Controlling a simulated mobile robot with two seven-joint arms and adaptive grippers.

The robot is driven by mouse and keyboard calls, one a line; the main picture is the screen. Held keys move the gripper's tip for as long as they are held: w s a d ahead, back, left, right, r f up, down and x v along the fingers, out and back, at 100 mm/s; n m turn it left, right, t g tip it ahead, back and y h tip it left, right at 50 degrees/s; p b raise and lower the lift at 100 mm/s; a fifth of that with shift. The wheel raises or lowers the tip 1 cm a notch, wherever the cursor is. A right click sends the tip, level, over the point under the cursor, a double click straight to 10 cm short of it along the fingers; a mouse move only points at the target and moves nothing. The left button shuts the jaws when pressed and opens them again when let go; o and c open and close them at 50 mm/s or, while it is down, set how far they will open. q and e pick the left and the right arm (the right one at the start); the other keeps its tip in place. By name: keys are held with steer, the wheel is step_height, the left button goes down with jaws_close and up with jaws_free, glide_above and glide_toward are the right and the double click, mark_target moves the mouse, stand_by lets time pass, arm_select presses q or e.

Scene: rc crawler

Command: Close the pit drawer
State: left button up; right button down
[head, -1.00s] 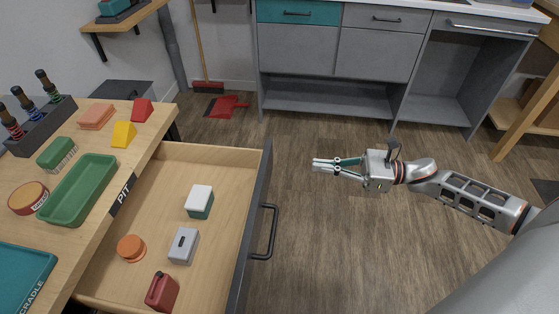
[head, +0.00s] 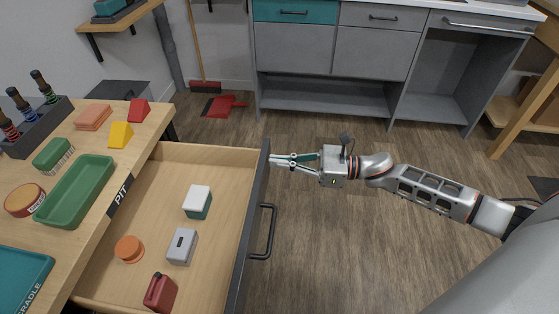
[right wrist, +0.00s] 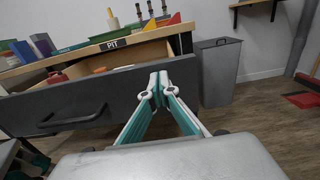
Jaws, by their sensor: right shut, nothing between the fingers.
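The pit drawer (head: 240,156) is pulled out from the workbench on the left in the head view, under the black PIT label (head: 121,194). Its dark front panel (head: 250,228) carries a black bar handle (head: 268,232). My right gripper (head: 271,161) is shut and empty, with its fingertips at the far end of the front panel. In the right wrist view, the fingertips (right wrist: 158,77) overlap the panel (right wrist: 110,92) near its right end, with the handle (right wrist: 72,118) to the left. I cannot tell whether they touch it. My left gripper is not in view.
The drawer holds a white-topped box (head: 197,201), a grey box (head: 181,246), an orange round piece (head: 129,249) and a red can (head: 160,293). A grey bin (right wrist: 218,73) stands beyond the bench. Open wood floor (head: 340,250) lies right of the drawer.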

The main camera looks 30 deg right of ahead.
mark_target(175, 169)
steer(key=shift+a, duration=0.1)
